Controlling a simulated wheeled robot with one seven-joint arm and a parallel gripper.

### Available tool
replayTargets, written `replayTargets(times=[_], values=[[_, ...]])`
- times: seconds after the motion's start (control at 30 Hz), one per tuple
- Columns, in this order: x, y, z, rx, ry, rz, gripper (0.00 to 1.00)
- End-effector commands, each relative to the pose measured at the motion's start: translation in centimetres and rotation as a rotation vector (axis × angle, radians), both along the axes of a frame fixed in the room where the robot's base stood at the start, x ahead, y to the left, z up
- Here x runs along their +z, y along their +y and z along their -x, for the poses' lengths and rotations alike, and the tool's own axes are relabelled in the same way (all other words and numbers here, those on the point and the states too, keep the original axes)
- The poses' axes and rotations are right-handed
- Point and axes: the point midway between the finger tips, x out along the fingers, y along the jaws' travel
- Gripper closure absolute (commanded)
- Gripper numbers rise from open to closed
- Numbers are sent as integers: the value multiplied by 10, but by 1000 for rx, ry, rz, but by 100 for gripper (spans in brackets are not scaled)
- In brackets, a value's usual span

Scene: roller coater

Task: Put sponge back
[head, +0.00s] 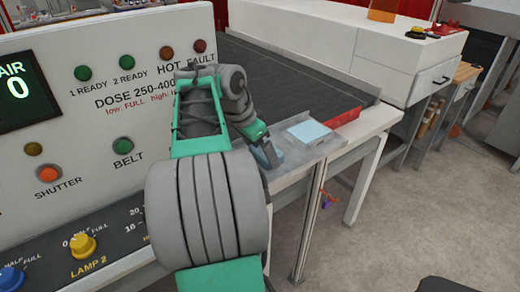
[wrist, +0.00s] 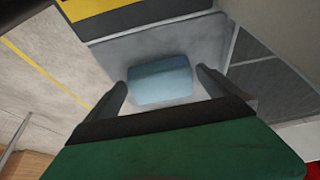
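The sponge (wrist: 160,80) is a blue block between my two fingertips in the wrist view, with a finger against each end. My gripper (wrist: 160,76) is shut on it, over a grey metal tray (wrist: 106,56). In the head view the sponge (head: 269,155) shows as a small blue piece at my gripper, at the near left part of the tray (head: 325,145). A pale blue square pad (head: 309,131) lies on the tray, to the right of my gripper. I cannot tell whether the sponge touches the tray.
The white control panel (head: 60,100) stands at the left. A white cabinet (head: 400,60) is at the back right. The floor (head: 420,215) at right is open.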

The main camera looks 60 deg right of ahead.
Motion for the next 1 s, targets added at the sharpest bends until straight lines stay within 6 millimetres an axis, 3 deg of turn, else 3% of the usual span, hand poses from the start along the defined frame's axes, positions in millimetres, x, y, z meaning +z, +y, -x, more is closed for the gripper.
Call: replayTargets(times=[0.27,0.6,0.7,1.0], values=[[14,3,-2,2,-1,2,0],[95,31,-17,3,-1,2,0],[109,37,-20,3,0,0,0],[114,41,-21,0,0,0,0]])
